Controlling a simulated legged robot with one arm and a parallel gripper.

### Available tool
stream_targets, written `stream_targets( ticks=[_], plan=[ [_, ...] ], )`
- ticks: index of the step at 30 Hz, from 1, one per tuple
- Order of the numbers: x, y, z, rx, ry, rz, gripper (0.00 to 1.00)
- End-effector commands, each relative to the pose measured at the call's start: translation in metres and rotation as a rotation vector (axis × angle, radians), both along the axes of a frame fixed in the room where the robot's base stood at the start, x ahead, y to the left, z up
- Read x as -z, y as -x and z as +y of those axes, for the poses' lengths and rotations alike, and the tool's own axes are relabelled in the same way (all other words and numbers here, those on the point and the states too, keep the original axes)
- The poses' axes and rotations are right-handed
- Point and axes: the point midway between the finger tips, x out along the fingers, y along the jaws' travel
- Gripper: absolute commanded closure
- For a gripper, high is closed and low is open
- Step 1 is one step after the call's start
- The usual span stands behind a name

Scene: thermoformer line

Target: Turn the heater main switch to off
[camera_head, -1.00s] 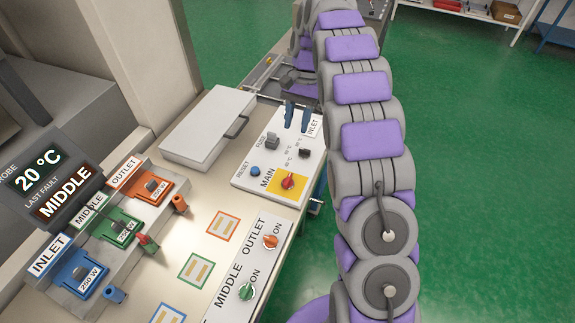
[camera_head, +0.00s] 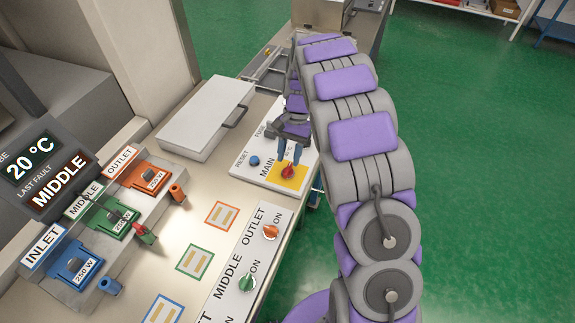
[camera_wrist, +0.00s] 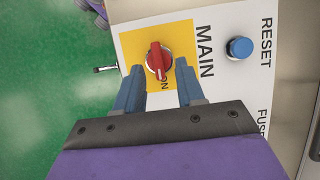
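The heater main switch is a red rotary knob (camera_head: 288,170) on a yellow square beside the word MAIN; in the wrist view the red knob (camera_wrist: 158,61) has a white pointer line and part of the word ON shows next to it. My gripper (camera_head: 290,155) is over the main panel, its blue fingertips close to the knob. In the wrist view my gripper (camera_wrist: 157,75) is open, with one finger on each side near the knob's lower edge. Nothing is held between the fingers. Whether the fingertips touch the knob I cannot tell.
A blue RESET button (camera_wrist: 240,47) sits beside the main switch, with the FUSE area near it. A grey-white lidded box (camera_head: 207,115) stands left of the panel. Orange and green zone knobs (camera_head: 270,231) are on the nearer panel. Green floor lies to the right.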

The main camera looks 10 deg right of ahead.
Motion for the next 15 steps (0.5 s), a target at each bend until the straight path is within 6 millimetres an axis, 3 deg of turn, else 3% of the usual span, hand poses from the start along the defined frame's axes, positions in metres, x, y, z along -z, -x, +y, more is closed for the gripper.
stream_targets(
  ticks=[6, 15],
  plan=[
    [0.025, 0.008, 0.006, 0.001, -0.001, 0.0, 0.62],
    [0.03, 0.01, 0.007, 0.0, -0.001, -0.001, 0.62]
  ],
)
